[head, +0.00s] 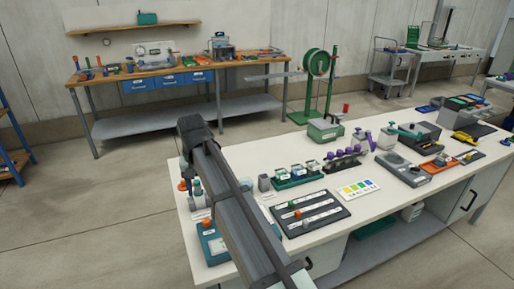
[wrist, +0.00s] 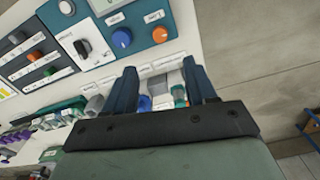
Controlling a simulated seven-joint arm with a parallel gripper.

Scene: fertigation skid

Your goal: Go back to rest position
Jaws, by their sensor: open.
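My gripper (wrist: 160,67) shows in the wrist view with its two dark blue fingers spread apart and nothing between the tips. It hangs over the white workbench (wrist: 90,83). Beyond the fingertips is a teal-edged panel (wrist: 108,22) with a black switch, a blue knob and an orange knob. Several small containers, one with a teal top (wrist: 179,92), show lower down between and behind the fingers. In the head view my arm crosses the near left end of the bench, and the fingers are hidden there.
The workbench (head: 375,211) also carries a dark slider board (head: 322,222), a green rack (head: 290,183), a colour card (head: 358,189) and a grey scale (head: 391,163). Open floor (head: 90,215) lies left of the bench. A wooden-topped table (head: 110,77) stands behind.

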